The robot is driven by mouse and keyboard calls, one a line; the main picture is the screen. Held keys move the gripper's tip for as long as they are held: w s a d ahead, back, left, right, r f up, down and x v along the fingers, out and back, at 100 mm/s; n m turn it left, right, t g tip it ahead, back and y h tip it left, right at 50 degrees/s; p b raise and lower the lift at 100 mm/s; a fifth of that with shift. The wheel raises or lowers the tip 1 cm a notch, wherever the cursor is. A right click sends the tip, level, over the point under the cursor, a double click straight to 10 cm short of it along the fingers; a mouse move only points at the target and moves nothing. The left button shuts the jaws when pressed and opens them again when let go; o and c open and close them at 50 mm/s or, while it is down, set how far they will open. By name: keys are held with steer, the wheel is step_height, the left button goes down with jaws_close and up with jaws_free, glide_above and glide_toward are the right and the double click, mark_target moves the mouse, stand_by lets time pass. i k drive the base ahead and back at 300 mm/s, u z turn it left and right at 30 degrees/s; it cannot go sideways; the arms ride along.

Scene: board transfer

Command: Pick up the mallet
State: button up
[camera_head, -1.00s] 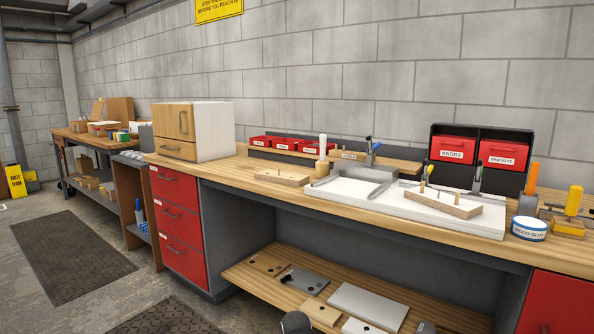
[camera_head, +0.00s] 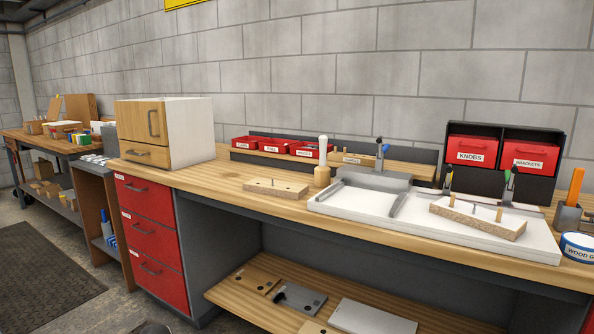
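An upright wooden mallet-like piece (camera_head: 322,174) stands on the workbench near the middle of the camera_head view. It has a pale wooden lower body and a slim white handle pointing up. My gripper cannot be made out in this view.
A drilled wooden block (camera_head: 276,188) lies left of the mallet, and red bins (camera_head: 303,148) stand behind. A wooden strip (camera_head: 477,218) lies on the white board. A white cabinet (camera_head: 186,132) stands at left. Bare benchtop (camera_head: 225,180) runs along the front.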

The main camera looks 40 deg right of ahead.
mark_target(322, 173)
steer(key=z, duration=0.1)
steer(key=i, duration=1.35)
steer(key=z, duration=0.6)
